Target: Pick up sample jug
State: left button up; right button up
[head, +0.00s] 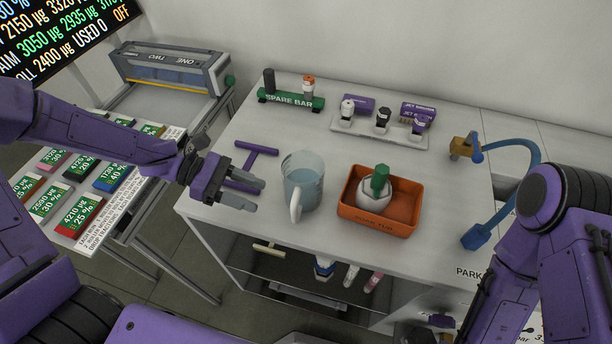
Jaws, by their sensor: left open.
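The sample jug (303,184) is a clear, bluish jug with a white handle (296,207) on its near side. It stands upright on the white bench, left of an orange tub. My left gripper (250,196) is open and empty just left of the jug, its fingers pointing right toward it and apart from it. My right arm comes in at the lower right, but its gripper is not in view.
The orange tub (376,222) holds a white object with a green top (378,182). A purple T-shaped tool (249,159) lies behind my left gripper. A green spare bar rack (291,101) and a white bottle rack (379,132) stand at the back. A blue hose (538,160) curves at right.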

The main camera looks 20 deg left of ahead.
aim_at(290, 217)
pick_arm(q)
jog(key=d, duration=0.1)
jog(key=s+d, duration=0.1)
jog(key=s+d+f, duration=0.1)
jog(key=d, duration=0.1)
jog(key=shift+d, duration=0.1)
jog(key=x, duration=0.3)
jog(key=p+x, duration=0.1)
jog(key=shift+w+d+f, duration=0.2)
jog(key=shift+w, duration=0.15)
jog(key=shift+d+f, duration=0.1)
jog(key=shift+d, duration=0.2)
jog(key=shift+s, duration=0.2)
jog(key=shift+c, duration=1.2)
grip_shut()
